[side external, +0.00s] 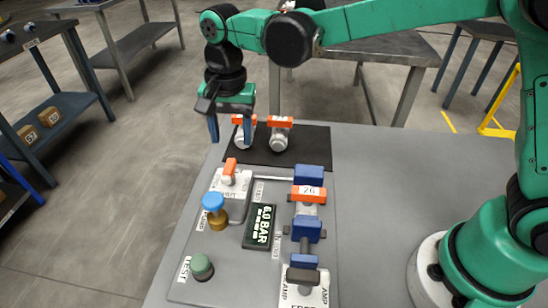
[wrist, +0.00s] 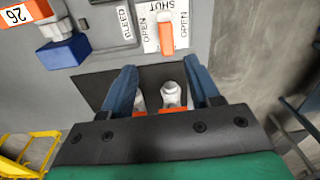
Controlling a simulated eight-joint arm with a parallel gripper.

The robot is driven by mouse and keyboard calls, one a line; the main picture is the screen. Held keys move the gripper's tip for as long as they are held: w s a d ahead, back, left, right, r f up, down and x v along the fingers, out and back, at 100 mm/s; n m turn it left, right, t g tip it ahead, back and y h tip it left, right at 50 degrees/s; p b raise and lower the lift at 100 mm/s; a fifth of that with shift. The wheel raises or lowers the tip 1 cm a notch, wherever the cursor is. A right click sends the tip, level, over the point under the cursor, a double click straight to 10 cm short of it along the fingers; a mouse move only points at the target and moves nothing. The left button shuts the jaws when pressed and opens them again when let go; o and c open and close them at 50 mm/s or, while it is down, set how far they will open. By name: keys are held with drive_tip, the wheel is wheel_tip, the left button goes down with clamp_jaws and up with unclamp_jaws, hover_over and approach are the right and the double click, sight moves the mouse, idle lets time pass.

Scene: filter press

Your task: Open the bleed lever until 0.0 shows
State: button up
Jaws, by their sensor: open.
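The bleed lever is an orange handle (side external: 230,168) on a pale plate at the panel's upper left. In the wrist view the lever (wrist: 166,36) stands in line with the SHUT marking, with OPEN markings on either side. The display (side external: 260,226) reads 6.0 BAR. My gripper (side external: 231,132) is open and empty, above and behind the lever near the bench's far edge. In the wrist view my gripper (wrist: 162,76) has both blue fingers spread apart, short of the lever and not touching it.
Two white parts with orange tops (side external: 245,132) (side external: 280,134) are on a black mat (side external: 316,147) behind the panel. A blue-topped brass valve (side external: 213,204) and a green TEST button (side external: 201,267) are near the lever. Blue clamp blocks (side external: 312,175) and an orange 26 tag (side external: 309,193) line the right.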

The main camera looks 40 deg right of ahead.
sight(229, 168)
drive_tip(key=shift+w+a+f+m+g, duration=0.2)
drive_tip(key=shift+a+f+m+g, duration=0.1)
drive_tip(key=shift+a+f, duration=0.4)
drive_tip(key=shift+f, duration=2.75)
drive_tip(key=shift+c, duration=0.2)
clamp_jaws()
